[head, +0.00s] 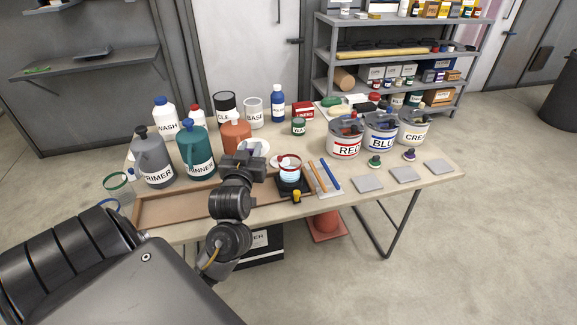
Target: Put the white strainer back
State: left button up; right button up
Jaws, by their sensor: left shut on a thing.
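The white strainer (247,146) shows as a pale round shape just beyond my left gripper (252,163), above the table's middle. My left gripper is shut on it; the wrist hides the fingertips and part of the strainer. A green-rimmed strainer (116,181) and a blue-rimmed one (108,204) are at the table's left end. A red-rimmed round piece (289,161) sits over a pale cup on a black scale (294,185). My right gripper is not in view.
Primer (155,172) and thinner (197,155) jugs stand left of the gripper, behind a shallow brown tray (170,208). An orange bottle (236,133) stands close behind. Red, blue and cream buckets (381,138) stand right. Grey squares (404,174) lie along the front right.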

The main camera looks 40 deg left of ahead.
pick_arm(q)
jog(key=w+d+f+p, duration=0.1)
jog(key=w+f, duration=0.2)
jog(key=w, duration=0.5)
send_over(288, 171)
notch_tip(288, 171, down, 6)
jog(key=f, duration=0.1)
jog(key=f+p, duration=0.2)
jog(key=shift+w+a+f, duration=0.1)
jog(key=shift+a+f, duration=0.1)
jog(key=shift+a, duration=0.05)
jog(key=shift+f, duration=0.1)
jog(key=shift+f, duration=0.15)
jog(key=o, duration=1)
jog(key=shift+o, duration=0.2)
